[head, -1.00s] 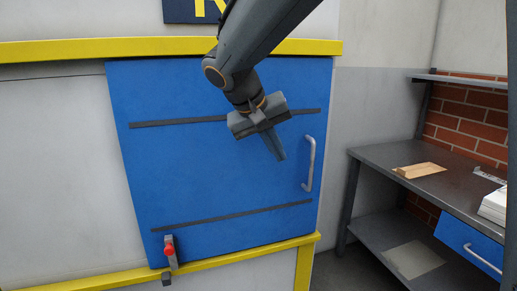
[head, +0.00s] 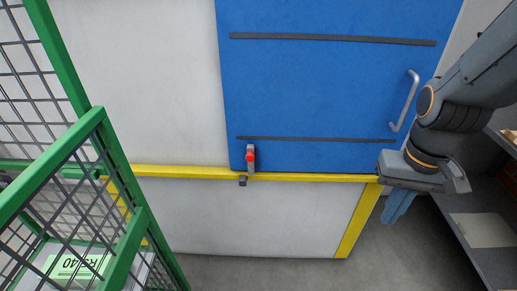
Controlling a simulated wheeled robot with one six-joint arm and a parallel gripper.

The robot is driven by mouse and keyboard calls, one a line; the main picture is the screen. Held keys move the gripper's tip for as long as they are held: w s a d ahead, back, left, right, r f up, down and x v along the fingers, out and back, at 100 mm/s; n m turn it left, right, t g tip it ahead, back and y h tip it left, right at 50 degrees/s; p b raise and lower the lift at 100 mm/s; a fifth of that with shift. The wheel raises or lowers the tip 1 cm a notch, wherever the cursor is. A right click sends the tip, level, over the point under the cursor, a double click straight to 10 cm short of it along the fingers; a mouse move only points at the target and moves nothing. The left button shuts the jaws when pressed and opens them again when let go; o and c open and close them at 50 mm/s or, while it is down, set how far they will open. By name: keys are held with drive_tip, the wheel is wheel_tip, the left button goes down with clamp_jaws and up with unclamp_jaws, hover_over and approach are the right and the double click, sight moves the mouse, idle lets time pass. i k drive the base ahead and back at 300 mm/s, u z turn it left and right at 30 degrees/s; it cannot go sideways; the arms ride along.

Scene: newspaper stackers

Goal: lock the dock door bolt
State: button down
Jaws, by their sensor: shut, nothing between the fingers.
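The blue dock door (head: 310,90) stands in a white wall with a yellow frame (head: 200,172) along its lower edge. The bolt (head: 250,163) is a small grey piece with a red knob, at the door's lower left corner where it meets the yellow rail. A dark catch (head: 242,181) sits just below it. Whether the bolt is engaged is too small to tell. My gripper (head: 397,208) is at the right, pointing down, shut and empty, well to the right of the bolt and touching nothing visible.
A green mesh cage (head: 128,200) stands at the left front. A grey workbench (head: 460,235) with a lower shelf is at the right, close to my arm. The door's silver handle (head: 405,102) is above my gripper. Grey floor (head: 290,272) is clear between.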

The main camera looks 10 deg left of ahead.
sight(250, 157)
drive_tip(key=k, duration=0.65)
drive_tip(key=u, duration=0.75)
drive_tip(key=i, duration=1.15)
drive_tip(key=z, duration=0.35)
